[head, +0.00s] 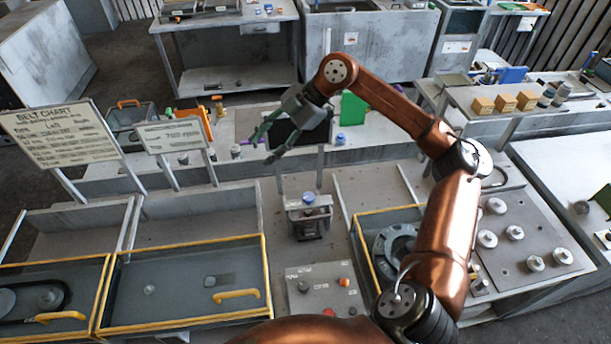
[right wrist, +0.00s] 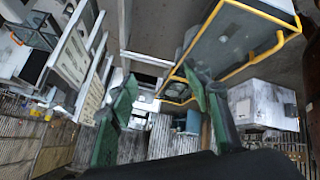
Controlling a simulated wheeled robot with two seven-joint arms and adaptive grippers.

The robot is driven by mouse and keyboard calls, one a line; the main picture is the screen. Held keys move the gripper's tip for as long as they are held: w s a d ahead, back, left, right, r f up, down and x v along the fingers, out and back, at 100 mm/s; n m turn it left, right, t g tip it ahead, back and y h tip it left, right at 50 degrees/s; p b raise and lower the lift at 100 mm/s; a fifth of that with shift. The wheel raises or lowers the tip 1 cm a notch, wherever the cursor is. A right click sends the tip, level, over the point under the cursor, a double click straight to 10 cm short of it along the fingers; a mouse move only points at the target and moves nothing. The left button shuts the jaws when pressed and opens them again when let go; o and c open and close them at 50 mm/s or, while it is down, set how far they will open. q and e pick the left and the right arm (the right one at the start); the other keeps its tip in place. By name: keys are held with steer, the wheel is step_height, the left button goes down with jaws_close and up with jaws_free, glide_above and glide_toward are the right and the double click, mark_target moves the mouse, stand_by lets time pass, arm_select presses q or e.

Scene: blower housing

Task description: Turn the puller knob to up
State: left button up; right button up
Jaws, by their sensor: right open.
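A grey control panel (head: 318,290) lies at the front centre in the head view. It carries a dark knob (head: 303,287), an orange knob (head: 344,282) and a red button (head: 328,312). A small grey fixture (head: 309,216) with a blue top stands behind it. The labels are too small to read, so I cannot tell which part is the puller knob or how it is turned. My right gripper (head: 262,149) is open and empty, high above the bench and left of the fixture. Its green fingers show spread in the right wrist view (right wrist: 160,78). My left gripper is out of view.
A yellow-edged bin (head: 372,222) with a round grey part (head: 397,248) is right of the panel. A belt chart sign (head: 62,133) stands at the left. A plate with several round pegs (head: 525,245) lies at the right.

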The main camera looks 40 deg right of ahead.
steer(key=s+d+f+m+g+h, duration=0.2)
steer(key=s+d+f+m+h, duration=0.15)
steer(key=f, duration=0.45)
steer(key=m+g+h+p, duration=0.1)
steer(key=m+g+h, duration=0.1)
steer(key=m+h, duration=0.15)
glide_above(309, 196)
steer(key=shift+h, duration=0.3)
step_height(309, 196, down, 5)
steer(key=shift+f, duration=0.2)
step_height(309, 196, down, 8)
steer(key=shift+r+p, duration=0.2)
steer(key=shift+p, duration=0.4)
steer(key=c, duration=1.2)
